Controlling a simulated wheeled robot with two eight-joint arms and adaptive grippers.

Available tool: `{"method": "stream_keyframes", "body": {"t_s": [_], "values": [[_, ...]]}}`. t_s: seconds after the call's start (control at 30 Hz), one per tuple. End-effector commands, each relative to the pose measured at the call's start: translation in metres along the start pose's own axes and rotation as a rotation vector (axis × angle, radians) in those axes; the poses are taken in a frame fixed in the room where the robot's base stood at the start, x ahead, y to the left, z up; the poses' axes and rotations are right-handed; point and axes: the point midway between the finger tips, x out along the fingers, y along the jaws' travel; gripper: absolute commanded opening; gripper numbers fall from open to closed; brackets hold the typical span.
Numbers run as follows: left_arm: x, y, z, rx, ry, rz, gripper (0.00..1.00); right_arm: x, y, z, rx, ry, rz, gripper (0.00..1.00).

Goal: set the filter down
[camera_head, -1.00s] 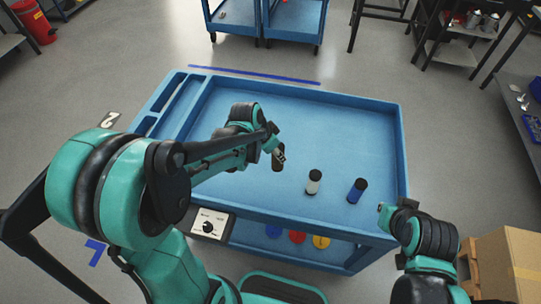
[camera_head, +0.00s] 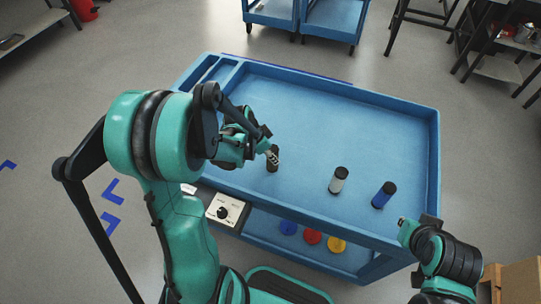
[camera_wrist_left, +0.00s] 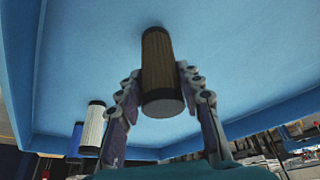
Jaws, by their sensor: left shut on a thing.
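A brown pleated cylindrical filter with dark end caps (camera_head: 272,160) is in my left gripper (camera_head: 272,154), over the left part of the blue cart's top (camera_head: 300,110). In the left wrist view the filter (camera_wrist_left: 158,60) stands between the two fingers of the left gripper (camera_wrist_left: 160,95), which are shut on it. Whether its base touches the cart top I cannot tell. A white filter (camera_head: 339,181) and a blue filter (camera_head: 384,195) stand upright to its right.
A raised rim (camera_head: 440,150) surrounds the cart top, with narrow compartments (camera_head: 210,75) at its left end. A control box with a knob (camera_head: 224,210) is at the front left. Blue, red and yellow discs (camera_head: 312,237) lie on the lower shelf. The back and middle of the top are clear.

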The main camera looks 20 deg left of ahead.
Motion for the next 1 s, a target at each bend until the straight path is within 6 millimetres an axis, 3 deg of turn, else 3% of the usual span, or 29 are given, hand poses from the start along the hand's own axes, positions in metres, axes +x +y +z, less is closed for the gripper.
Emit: {"method": "stream_keyframes", "body": {"t_s": [0.23, 0.27, 0.33, 0.73, 1.0], "values": [[0.002, 0.0, 0.001, 0.0, 0.0, 0.0, 0.06, 0.002, 0.0, 0.001, 0.0, 0.0, 0.0, 0.0], [0.002, 0.0, 0.001, 0.0, 0.0, 0.0, 0.39, 0.002, 0.0, 0.001, 0.0, 0.0, 0.0, 0.0], [0.001, 0.0, 0.001, 0.0, 0.0, 0.0, 0.57, 0.001, 0.0, 0.001, 0.0, 0.0, 0.0, 0.0], [-0.004, 0.0, -0.002, 0.0, 0.0, 0.0, 0.57, -0.003, 0.0, -0.002, 0.0, 0.0, 0.0, 0.0], [-0.06, 0.0, -0.002, -0.002, 0.0, -0.001, 0.57, -0.021, 0.0, -0.016, 0.0, 0.0, 0.0, 0.0]]}}
